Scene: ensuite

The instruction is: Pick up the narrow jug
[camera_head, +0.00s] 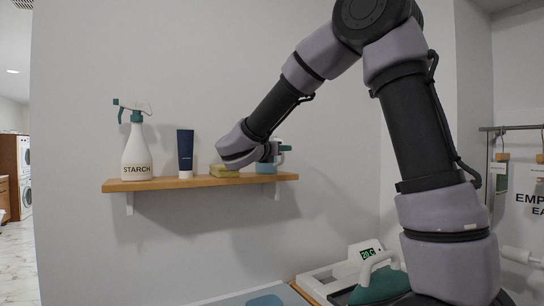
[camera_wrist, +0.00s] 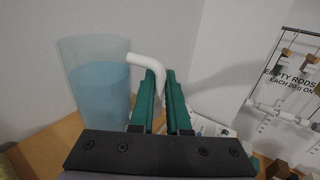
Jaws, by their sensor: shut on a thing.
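The narrow jug (camera_wrist: 97,90) is a tall clear vessel with blue contents and a white handle (camera_wrist: 146,60), on the left of the wrist view. In the head view the jug (camera_head: 265,168) shows at the right end of the wooden shelf (camera_head: 150,185), partly hidden by my wrist. It appears upright, and I cannot tell whether it touches the shelf. My gripper (camera_wrist: 160,84) has green fingers and is shut on the handle, at the right side of the jug. The lower part of the handle is hidden by the fingers.
On the shelf stand a starch spray bottle (camera_head: 137,158), a dark blue tube (camera_head: 186,152) and a yellowish sponge-like block (camera_head: 224,171). The wall (camera_head: 200,70) is close behind. Below right is an ironing area with a green iron (camera_head: 380,284). Open air lies above the shelf.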

